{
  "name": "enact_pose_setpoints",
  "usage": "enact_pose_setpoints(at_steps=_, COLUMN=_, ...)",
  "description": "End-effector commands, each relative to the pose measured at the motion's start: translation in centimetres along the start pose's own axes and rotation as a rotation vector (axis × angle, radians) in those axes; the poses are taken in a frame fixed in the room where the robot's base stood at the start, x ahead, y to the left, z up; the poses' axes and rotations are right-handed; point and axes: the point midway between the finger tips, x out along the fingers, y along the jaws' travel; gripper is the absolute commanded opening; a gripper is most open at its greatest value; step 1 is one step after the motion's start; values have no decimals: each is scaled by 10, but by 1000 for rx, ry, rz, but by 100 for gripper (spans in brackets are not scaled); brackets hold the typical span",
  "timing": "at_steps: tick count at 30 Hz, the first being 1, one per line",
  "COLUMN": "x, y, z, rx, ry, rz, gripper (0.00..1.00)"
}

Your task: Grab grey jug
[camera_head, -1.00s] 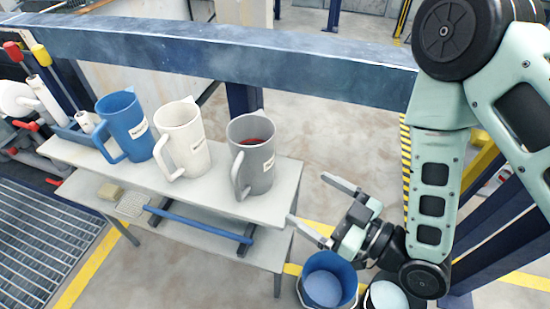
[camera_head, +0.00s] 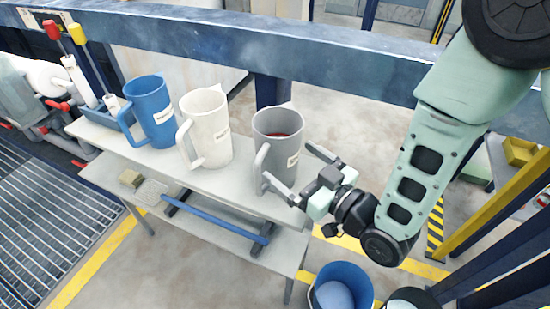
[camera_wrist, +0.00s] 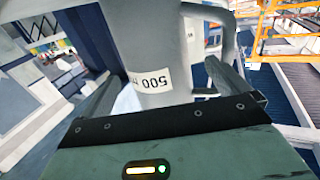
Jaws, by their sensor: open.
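The grey jug (camera_head: 285,150) stands upright at the right end of the shelf top, with dark red contents showing inside and its handle on the left. My gripper (camera_head: 289,172) is open at the jug's lower right side, with its fingers reaching along either side of the jug. Whether either finger touches the jug cannot be told.
A white jug (camera_head: 210,130) and a blue jug (camera_head: 153,108) stand left of the grey one on the shelf top (camera_head: 235,182). A blue beam (camera_head: 330,62) runs behind. A blue bucket (camera_head: 343,271) is on the floor below my arm.

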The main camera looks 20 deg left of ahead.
Motion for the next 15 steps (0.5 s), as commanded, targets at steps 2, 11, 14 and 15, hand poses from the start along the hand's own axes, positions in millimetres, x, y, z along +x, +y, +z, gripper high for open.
enact_pose_setpoints(at_steps=2, x=4, y=0, z=-1, rx=0, ry=0, rz=-1, gripper=100)
enact_pose_setpoints(at_steps=11, x=44, y=4, z=-8, rx=-2, ry=1, rz=-1, gripper=100)
enact_pose_setpoints(at_steps=14, x=52, y=4, z=-8, rx=-1, ry=1, rz=-1, gripper=100)
enact_pose_setpoints(at_steps=15, x=53, y=4, z=-7, rx=0, ry=0, rz=-1, gripper=100)
